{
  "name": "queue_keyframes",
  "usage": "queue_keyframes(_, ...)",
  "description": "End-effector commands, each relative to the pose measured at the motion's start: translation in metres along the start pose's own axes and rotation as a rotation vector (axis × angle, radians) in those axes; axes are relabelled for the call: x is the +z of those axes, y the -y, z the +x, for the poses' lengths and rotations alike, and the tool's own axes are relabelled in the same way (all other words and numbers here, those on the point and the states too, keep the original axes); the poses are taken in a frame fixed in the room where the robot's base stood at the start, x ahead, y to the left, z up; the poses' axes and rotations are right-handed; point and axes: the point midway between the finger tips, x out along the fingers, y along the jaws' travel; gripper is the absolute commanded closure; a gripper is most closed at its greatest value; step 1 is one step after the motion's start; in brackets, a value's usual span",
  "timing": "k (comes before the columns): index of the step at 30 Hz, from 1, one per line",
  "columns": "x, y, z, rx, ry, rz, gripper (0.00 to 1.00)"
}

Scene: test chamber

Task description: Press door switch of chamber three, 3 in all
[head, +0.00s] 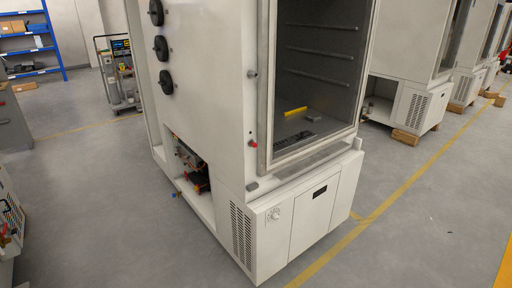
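A large white test chamber (215,90) stands in the middle of the head view. Its dark interior (320,60) with shelf rails shows through the front opening; I cannot tell whether glass covers it. A small red part (252,143) sits on the front frame, left of the opening. A small grey part (251,73) sits higher on the same frame. I cannot tell which of these, if any, is the door switch. No chamber number is readable. My gripper is not in view.
More white chambers (410,40) stand in a row at the right. A cart (118,72) and a blue shelf (30,45) stand at the back left. Grey equipment (12,125) lines the left edge. The grey floor (110,210) in front is clear, with yellow lines (385,205).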

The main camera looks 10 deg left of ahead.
Motion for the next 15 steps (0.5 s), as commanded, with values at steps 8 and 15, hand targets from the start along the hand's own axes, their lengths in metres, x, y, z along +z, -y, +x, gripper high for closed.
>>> queue_keyframes(8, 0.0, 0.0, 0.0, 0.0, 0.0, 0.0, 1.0)
queue_keyframes(15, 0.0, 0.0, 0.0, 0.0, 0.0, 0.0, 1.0)
